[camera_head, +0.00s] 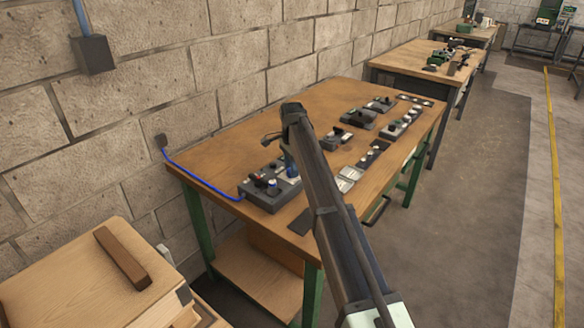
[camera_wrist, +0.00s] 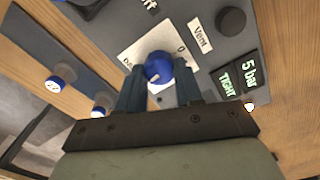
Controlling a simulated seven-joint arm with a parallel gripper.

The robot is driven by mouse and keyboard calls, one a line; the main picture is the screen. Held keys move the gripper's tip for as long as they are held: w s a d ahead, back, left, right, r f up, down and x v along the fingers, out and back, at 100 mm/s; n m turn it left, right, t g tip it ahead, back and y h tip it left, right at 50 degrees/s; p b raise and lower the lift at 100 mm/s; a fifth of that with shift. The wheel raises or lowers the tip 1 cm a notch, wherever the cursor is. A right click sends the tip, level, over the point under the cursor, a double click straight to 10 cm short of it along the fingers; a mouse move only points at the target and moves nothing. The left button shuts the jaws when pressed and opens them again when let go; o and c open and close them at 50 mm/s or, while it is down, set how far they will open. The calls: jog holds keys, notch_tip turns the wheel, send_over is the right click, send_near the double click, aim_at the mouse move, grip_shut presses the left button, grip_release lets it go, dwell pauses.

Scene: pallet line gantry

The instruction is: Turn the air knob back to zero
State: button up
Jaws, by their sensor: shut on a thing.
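The blue air knob (camera_wrist: 158,68) stands on a white dial plate (camera_wrist: 146,46) with a printed 0, in the wrist view. My gripper (camera_wrist: 159,80) is shut on the knob, one finger on each side. A pale mark shows on the knob's near side, away from the 0; its exact reading I cannot tell. The dial is on a grey panel (camera_wrist: 205,55) with a "Vent" label (camera_wrist: 199,34). Beside it a small display (camera_wrist: 238,79) reads "TIGHT" and "5 bar". In the head view my arm reaches over the grey box (camera_head: 268,199), partly hiding the knob area.
A black round knob (camera_wrist: 231,20) sits close to the Vent label. Blue-capped parts (camera_wrist: 60,76) lie on a dark strip alongside. A blue hose (camera_head: 200,181) runs from the wall to the box. Several devices stand farther along the wooden bench (camera_head: 320,97).

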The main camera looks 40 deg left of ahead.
jog(key=n, duration=0.9)
jog(key=shift+a, duration=0.1)
jog(key=n, duration=0.4)
jog(key=shift+n, duration=0.3)
jog(key=n, duration=0.3)
jog(key=shift+s+n, duration=0.1)
jog(key=shift+n, duration=0.2)
jog(key=n, duration=0.4)
jog(key=shift+n, duration=0.3)
jog(key=n, duration=0.8)
jog(key=shift+s+n, duration=0.1)
jog(key=shift+n, duration=2.1)
